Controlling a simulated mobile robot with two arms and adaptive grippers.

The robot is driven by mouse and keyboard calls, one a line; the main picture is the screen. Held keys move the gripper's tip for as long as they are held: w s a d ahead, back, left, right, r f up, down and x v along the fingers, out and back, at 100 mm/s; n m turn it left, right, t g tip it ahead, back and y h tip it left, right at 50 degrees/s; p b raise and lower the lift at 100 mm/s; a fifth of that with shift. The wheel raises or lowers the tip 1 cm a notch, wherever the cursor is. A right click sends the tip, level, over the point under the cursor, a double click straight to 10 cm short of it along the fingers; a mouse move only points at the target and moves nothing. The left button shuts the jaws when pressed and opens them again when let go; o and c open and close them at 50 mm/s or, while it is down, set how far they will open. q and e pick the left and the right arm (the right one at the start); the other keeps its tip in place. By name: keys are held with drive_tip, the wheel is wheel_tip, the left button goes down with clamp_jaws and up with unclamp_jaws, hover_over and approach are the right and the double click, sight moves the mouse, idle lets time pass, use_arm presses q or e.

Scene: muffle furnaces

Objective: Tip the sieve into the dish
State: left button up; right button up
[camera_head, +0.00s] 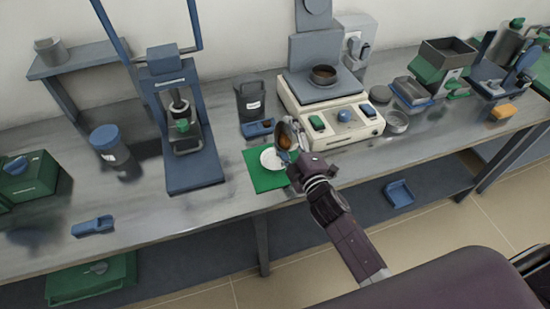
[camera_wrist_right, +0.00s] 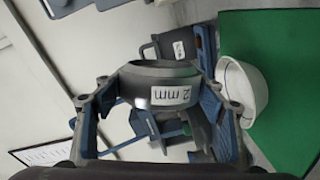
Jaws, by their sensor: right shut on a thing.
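My right gripper (camera_head: 296,158) is shut on a grey round sieve (camera_head: 287,136), held above the bench. The sieve is tilted in the head view, and something orange-brown shows inside it. In the right wrist view the sieve (camera_wrist_right: 150,78) sits between the two fingers, with a "2 mm" label on its side. The white dish (camera_head: 268,159) stands on a green mat (camera_head: 267,182), just left of and below the sieve. The dish (camera_wrist_right: 243,92) also shows in the right wrist view, beside the fingers. My left gripper is not in view.
A blue-framed press (camera_head: 192,168) stands to the left. A dark grey bin (camera_head: 249,98) and a small blue tray (camera_head: 258,128) are behind the mat.

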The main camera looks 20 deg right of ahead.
drive_tip(key=shift+a+r+n+b, duration=0.1)
drive_tip(key=shift+a+n+b, duration=0.2)
drive_tip(key=shift+n, duration=0.5)
drive_tip(key=shift+s+a+n+b, duration=0.1)
drive_tip(key=shift+a+n+b, duration=0.05)
drive_tip(key=shift+n+b, duration=0.35)
drive_tip(key=shift+a+r+n+t, duration=0.1)
drive_tip(key=shift+r+n+t, duration=0.05)
drive_tip(key=shift+n+t, duration=0.15)
drive_tip(key=shift+a+n+b, duration=0.15)
drive_tip(key=shift+n+b, duration=0.3)
drive_tip(key=shift+n, duration=0.05)
drive_tip(key=shift+s+a+n, duration=0.1)
drive_tip(key=shift+n, duration=0.2)
